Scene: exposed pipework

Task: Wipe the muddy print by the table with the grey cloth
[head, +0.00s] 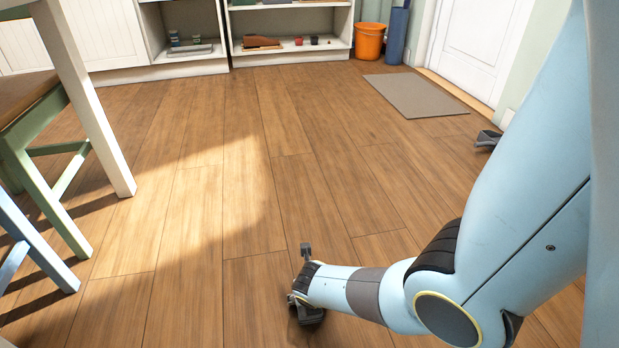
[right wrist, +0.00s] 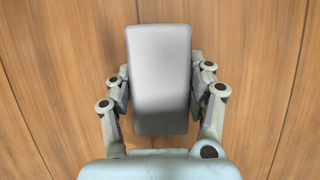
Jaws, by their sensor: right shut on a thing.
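My right gripper (head: 305,290) is low over the wooden floor at the bottom middle of the head view. The table's white leg (head: 90,100) stands at the left. I cannot make out a muddy print on the visible floor. My left gripper is not in view.
A green stool (head: 45,190) and a blue one (head: 40,245) stand at the left. White shelves (head: 290,22), an orange bucket (head: 369,41) and a grey mat (head: 415,95) are at the back. A dark grey object (head: 488,138) lies at the right. The middle floor is clear.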

